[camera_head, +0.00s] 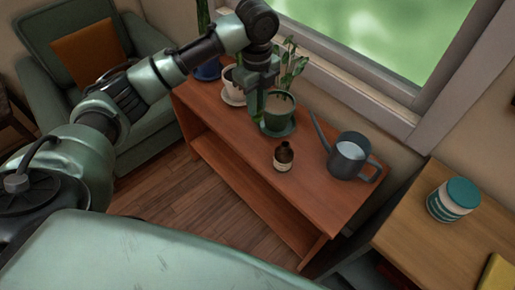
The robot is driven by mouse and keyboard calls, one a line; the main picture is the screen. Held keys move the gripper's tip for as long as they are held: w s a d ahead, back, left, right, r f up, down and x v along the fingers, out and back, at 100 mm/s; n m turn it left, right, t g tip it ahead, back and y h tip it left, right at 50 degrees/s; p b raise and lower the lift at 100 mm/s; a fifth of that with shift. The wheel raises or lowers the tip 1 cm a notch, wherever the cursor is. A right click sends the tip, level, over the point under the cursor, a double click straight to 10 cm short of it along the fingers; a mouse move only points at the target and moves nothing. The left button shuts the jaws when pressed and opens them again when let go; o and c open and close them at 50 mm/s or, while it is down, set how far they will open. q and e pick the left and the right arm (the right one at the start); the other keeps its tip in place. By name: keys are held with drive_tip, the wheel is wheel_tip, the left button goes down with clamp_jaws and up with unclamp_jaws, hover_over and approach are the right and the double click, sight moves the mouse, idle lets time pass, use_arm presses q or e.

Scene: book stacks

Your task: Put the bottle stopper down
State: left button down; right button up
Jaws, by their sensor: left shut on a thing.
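My left gripper (257,108) points down over the back middle of the wooden shelf (335,195), beside a green plant pot. It is shut on the bottle stopper, which is too small and too covered by the fingers to make out clearly. A small brown bottle (284,158) with a pale label stands upright on the shelf top, to the right of and nearer than the gripper. My right gripper is not in view.
A green pot (280,115) with a plant stands close to the gripper, and a white pot (234,84) behind it. A grey watering can (349,156) stands right of the bottle. A teal-lidded jar (453,201) is on the right-hand table. The shelf's front edge is clear.

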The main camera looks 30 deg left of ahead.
sight(257, 117)
use_arm(q)
wheel_tip(257, 117, down, 18)
drive_tip(key=shift+r+b, duration=0.25)
drive_tip(key=shift+b, duration=0.1)
drive_tip(key=shift+f, duration=0.1)
drive_tip(key=c, duration=1.3)
unclamp_jaws()
wheel_tip(257, 117, up, 12)
drive_tip(key=shift+r+p, duration=0.15)
drive_tip(key=shift+p, duration=0.2)
